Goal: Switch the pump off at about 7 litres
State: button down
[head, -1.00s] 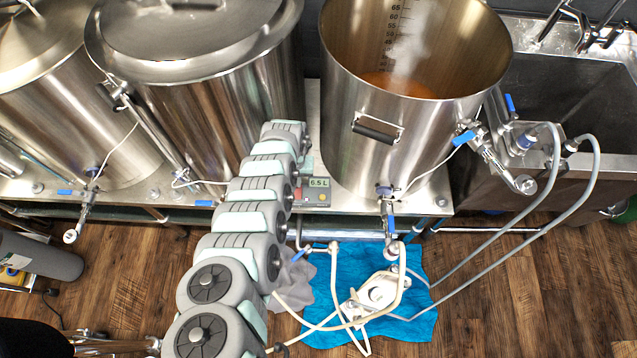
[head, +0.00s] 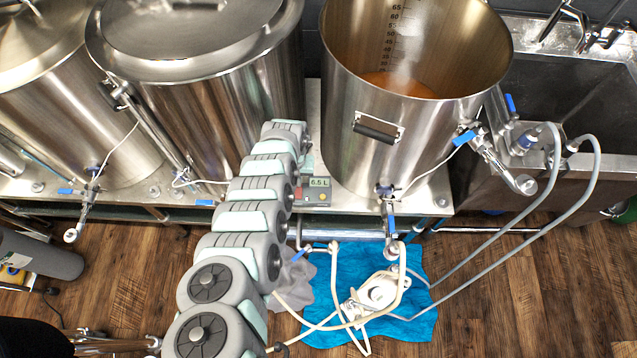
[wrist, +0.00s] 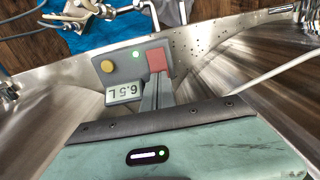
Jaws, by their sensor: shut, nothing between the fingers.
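The pump's control box (wrist: 128,68) stands on the steel bench. In the wrist view it has a yellow button (wrist: 107,66), a lit green lamp (wrist: 135,54) and a red button (wrist: 157,58). Its display (wrist: 124,92) reads 6.5 L, upside down there; the display (head: 319,182) is upright in the head view. My gripper (wrist: 155,82) is shut and empty, its fingertips at the red button's near edge. I cannot tell whether they touch. In the head view my arm hides most of the gripper. The white pump (head: 379,292) sits on a blue cloth with hoses attached.
An open steel kettle (head: 350,140) with steaming amber liquid stands right of the box. A lidded kettle (head: 200,110) stands to the left. A valve (head: 390,225) and hoses (head: 540,200) hang at the front and right. A sink (head: 560,90) is at the far right.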

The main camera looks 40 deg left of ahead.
jog(key=shift+f, duration=0.2)
dwell(0.6)
jog(key=shift+f+b, duration=0.8)
jog(key=shift+b, duration=0.05)
jog(key=shift+r, duration=0.2)
notch_tip(320, 180, up, 6)
jog(key=p, duration=0.6)
jog(key=shift+p, duration=0.35)
jog(key=shift+f, duration=0.1)
